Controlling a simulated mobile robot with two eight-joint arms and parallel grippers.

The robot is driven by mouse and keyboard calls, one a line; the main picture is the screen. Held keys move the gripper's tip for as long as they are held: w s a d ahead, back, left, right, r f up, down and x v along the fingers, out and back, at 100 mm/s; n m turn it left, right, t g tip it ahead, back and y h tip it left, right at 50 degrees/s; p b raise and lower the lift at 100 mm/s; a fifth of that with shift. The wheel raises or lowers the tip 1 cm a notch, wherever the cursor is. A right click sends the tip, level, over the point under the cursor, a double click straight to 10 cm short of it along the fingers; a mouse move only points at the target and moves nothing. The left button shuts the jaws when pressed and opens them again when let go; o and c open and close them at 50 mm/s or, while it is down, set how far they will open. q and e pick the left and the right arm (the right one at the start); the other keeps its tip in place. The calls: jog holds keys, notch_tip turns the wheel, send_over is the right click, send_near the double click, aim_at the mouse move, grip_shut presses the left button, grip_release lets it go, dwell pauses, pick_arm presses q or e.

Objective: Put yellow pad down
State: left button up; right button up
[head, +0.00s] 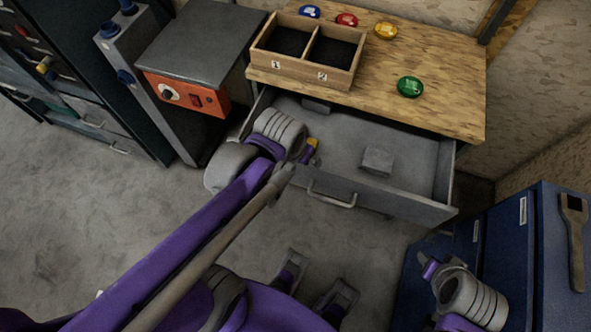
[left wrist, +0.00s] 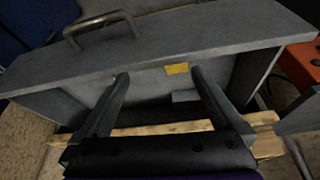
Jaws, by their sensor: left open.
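A small yellow pad (left wrist: 177,69) shows in the left wrist view as a flat rectangle in the open grey drawer (left wrist: 150,82), just behind its front panel. In the head view a small yellow patch (head: 313,146) shows beside my left wrist, inside the drawer's left front part. My left gripper (left wrist: 158,76) is open, its two dark fingers spread on either side of the pad's direction with nothing held between them. Whether the fingers touch the drawer is unclear. The fingertips are hidden in the head view. Part of my right arm shows at lower right; its gripper does not show.
On the wooden bench top (head: 440,95) stand a two-compartment box (head: 275,68) and blue (head: 309,11), red (head: 346,19), yellow (head: 386,30) and green (head: 410,86) round pieces. A grey block (head: 377,159) lies in the drawer. Cabinets flank both sides.

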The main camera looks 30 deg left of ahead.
pick_arm(q)
jog(key=s+d+f+m, duration=0.1)
jog(key=s+d, duration=0.1)
jog(key=s, duration=0.3)
jog(key=shift+s+t, duration=0.35)
jog(key=shift+t, duration=0.05)
notch_tip(320, 180, up, 8)
jog(key=w+p, duration=0.1)
jog(key=p, duration=0.6)
jog(key=shift+w, duration=0.3)
jog(key=shift+w+f, duration=0.1)
jog(key=shift+w, duration=0.05)
